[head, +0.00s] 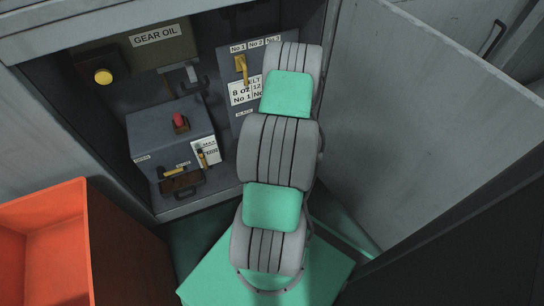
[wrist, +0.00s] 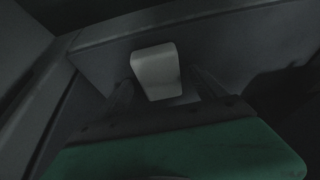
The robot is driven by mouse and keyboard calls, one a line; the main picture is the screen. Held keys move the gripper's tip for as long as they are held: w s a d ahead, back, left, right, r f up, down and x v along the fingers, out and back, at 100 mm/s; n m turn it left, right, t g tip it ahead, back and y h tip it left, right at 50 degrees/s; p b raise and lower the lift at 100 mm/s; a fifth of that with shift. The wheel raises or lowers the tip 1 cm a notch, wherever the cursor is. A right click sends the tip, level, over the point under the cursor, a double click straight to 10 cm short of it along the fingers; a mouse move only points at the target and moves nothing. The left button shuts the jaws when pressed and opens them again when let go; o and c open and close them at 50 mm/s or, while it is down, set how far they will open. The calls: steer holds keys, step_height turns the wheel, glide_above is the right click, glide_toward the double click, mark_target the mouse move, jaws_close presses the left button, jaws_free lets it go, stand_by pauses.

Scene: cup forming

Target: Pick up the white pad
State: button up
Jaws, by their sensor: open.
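The white pad (wrist: 156,67) shows in the wrist view as a pale, rounded block in front of a dark grey surface. My gripper (wrist: 163,76) is open in the same view, with one dark finger to the left of the pad and one to the right. The pad appears in line with the gap between them. I cannot tell how deep it sits between the fingers, and no contact is visible. In the head view my grey and green arm reaches into the cabinet area, hiding my gripper and the pad.
An open grey cabinet (head: 140,84) holds a box with a red knob (head: 180,121), a yellow button (head: 103,76) and a yellow lever (head: 241,65). A grey panel (head: 400,110) stands close on the right. An orange bin (head: 85,235) is at lower left.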

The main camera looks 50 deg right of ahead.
steer(key=shift+f, duration=0.25)
steer(key=shift+c, duration=0.4)
steer(key=c, duration=1.4)
